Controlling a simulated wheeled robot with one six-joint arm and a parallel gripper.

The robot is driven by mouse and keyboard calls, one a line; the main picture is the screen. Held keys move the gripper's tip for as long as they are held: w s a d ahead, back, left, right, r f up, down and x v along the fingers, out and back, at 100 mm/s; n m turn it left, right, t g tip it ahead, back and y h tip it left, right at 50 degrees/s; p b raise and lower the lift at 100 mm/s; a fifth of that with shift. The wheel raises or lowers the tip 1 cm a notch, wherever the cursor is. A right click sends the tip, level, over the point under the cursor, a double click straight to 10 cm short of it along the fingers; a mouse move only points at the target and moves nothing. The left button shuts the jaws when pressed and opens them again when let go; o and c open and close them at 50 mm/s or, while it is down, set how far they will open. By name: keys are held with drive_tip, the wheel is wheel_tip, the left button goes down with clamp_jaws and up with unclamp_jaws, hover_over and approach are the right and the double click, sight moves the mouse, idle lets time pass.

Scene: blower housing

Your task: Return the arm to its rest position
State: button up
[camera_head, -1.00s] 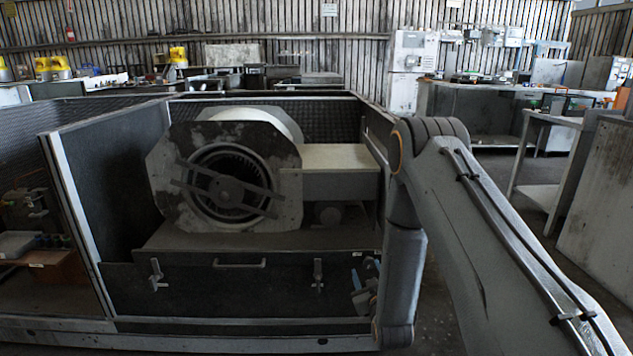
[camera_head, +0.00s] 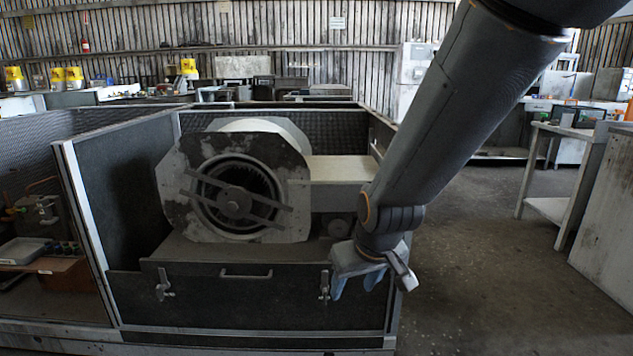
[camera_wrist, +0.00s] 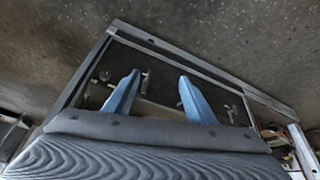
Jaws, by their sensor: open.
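My gripper (camera_head: 356,285) hangs at the end of my arm, in front of the right end of the blower housing's front panel in the head view. Its blue fingers (camera_wrist: 158,98) stand apart with nothing between them in the wrist view. The blower (camera_head: 237,190), with its round finned opening and crossbar, sits inside the dark-walled housing (camera_head: 85,200), to the left of my gripper. My forearm slopes from the upper right down to the gripper and hides part of the housing's right side.
The front panel (camera_head: 215,305) carries a handle (camera_head: 246,275) and two latches. A neighbouring bay (camera_head: 40,245) on the left holds small parts. Open floor (camera_head: 470,260) lies to the right, before a grey bench (camera_head: 600,200).

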drive_tip(key=s+d+r+g, duration=0.15)
drive_tip(key=s+r, duration=0.25)
drive_tip(key=s, duration=0.7)
drive_tip(key=s+r+g, duration=0.3)
drive_tip(key=s, duration=0.7)
drive_tip(key=d+r+m+h+p, duration=0.1)
drive_tip(key=d+r+m+p, duration=0.2)
drive_tip(key=d+r+p, duration=0.7)
drive_tip(key=r+p, duration=0.1)
drive_tip(key=p, duration=1)
drive_tip(key=shift+r+m, duration=0.25)
drive_tip(key=shift+m, duration=0.05)
drive_tip(key=w+f+m+t+b, duration=0.1)
drive_tip(key=w+f+t+b, duration=1.7)
drive_tip(key=w+f+b, duration=1.95)
drive_tip(key=w+f+p, duration=0.1)
drive_tip(key=w+f, duration=0.2)
drive_tip(key=w, duration=0.7)
drive_tip(key=shift+w+d, duration=0.25)
drive_tip(key=shift+w, duration=0.05)
